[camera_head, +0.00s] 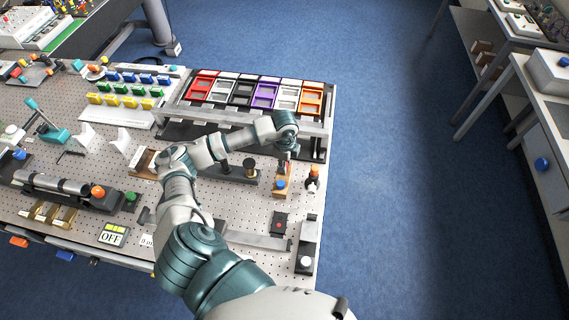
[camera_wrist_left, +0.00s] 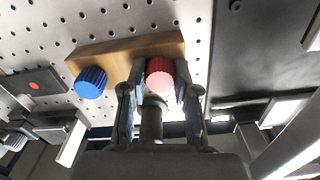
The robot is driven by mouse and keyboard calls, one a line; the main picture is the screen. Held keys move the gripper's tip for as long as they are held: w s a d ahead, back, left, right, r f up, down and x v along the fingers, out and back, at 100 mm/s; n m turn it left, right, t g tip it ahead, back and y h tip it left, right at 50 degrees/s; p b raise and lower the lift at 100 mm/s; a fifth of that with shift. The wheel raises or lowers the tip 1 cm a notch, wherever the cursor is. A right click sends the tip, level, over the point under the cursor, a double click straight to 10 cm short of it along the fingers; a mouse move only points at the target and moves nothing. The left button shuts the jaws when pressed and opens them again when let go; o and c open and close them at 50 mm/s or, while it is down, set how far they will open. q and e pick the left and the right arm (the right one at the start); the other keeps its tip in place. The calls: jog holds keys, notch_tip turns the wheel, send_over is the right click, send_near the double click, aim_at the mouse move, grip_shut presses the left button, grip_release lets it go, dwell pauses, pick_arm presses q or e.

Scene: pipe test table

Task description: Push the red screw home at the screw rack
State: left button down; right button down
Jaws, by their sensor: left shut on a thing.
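The screw rack (camera_wrist_left: 125,50) is a small wooden block on the perforated table; in the head view the rack (camera_head: 277,195) is near the table's right side. The red screw (camera_wrist_left: 159,74) has a ribbed round head and stands at the rack, between my left gripper's fingers (camera_wrist_left: 160,92), which are shut on it. How deep it sits is hidden. The blue screw (camera_wrist_left: 90,82) stands beside it on the same rack, clear of the fingers. In the head view my left gripper (camera_head: 286,158) reaches down at the rack's far end. My right gripper is not in view.
A bottle-like piece with an orange top (camera_head: 313,180) stands close right of the rack. A dark fixture with a black knob (camera_head: 250,167) is to its left. Behind is a raised row of coloured frames (camera_head: 264,96). A metal bar (camera_head: 262,241) lies nearer the front.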

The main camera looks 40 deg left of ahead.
pick_arm(q)
jog(key=shift+s+d+f, duration=0.3)
jog(key=shift+s+f, duration=0.05)
jog(key=shift+f, duration=0.2)
dwell(2.1)
jog(key=c, duration=0.8)
grip_release()
jog(key=shift+w+a, duration=0.1)
jog(key=shift+w, duration=0.1)
jog(key=shift+w+r, duration=0.15)
jog(key=shift+r, duration=0.05)
jog(key=shift+a+r, duration=0.1)
jog(key=shift+r, duration=0.2)
notch_tip(320, 180, up, 11)
jog(key=shift+w+r, duration=0.1)
